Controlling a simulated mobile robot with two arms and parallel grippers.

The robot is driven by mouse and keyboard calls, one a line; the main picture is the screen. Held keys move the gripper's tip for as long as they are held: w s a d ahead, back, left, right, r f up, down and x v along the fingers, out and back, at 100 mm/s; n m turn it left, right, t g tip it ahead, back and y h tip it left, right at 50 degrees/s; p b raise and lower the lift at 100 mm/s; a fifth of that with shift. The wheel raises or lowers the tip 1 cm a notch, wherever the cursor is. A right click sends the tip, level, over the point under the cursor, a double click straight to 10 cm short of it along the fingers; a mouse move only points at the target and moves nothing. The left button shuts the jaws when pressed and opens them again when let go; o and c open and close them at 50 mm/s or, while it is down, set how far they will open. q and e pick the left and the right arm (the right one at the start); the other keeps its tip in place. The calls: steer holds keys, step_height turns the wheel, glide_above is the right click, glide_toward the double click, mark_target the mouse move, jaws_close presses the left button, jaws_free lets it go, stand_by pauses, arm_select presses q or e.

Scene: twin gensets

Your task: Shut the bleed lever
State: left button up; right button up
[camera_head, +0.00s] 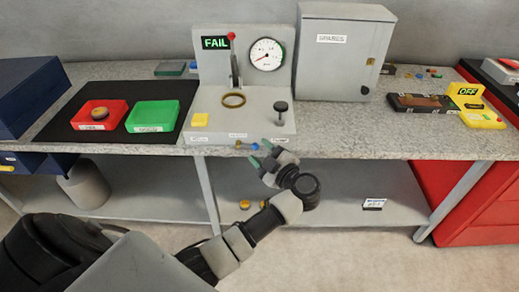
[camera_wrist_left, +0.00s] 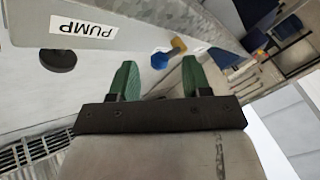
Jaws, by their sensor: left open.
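The grey test stand (camera_head: 215,120) on the bench has a small blue-handled fitting (camera_head: 240,145) with a yellow part low on its front edge. In the left wrist view the blue handle (camera_wrist_left: 179,45) and its yellow part lie just beyond the fingertips. This looks like the bleed lever; its label is not readable. My left gripper (camera_head: 261,153) is open and empty, close in front of the fitting. The gap between its green fingers (camera_wrist_left: 159,78) points toward the fitting, with no visible contact. My right gripper is out of view.
The stand carries a red-knobbed upright lever (camera_head: 232,60), a gauge (camera_head: 266,54), a FAIL display (camera_head: 215,43), a brass ring (camera_head: 233,100) and a black pump knob (camera_head: 281,107). Red (camera_head: 82,122) and green (camera_head: 136,126) trays sit left. The bench edge lies beside my gripper.

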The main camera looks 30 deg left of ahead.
arm_select(q)
steer(key=shift+w+a, duration=0.2)
steer(key=shift+a, duration=0.45)
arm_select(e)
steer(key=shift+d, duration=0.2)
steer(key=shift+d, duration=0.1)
arm_select(q)
jaws_close()
steer(key=shift+f+m+y+p, duration=0.2)
steer(key=shift+m+y+p, duration=0.15)
steer(key=shift+p, duration=0.3)
steer(key=shift+f+m+t+y+p, duration=0.35)
steer(key=shift+f+m+t, duration=0.15)
steer(key=shift+m, duration=0.15)
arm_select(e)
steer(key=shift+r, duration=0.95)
arm_select(q)
jaws_free()
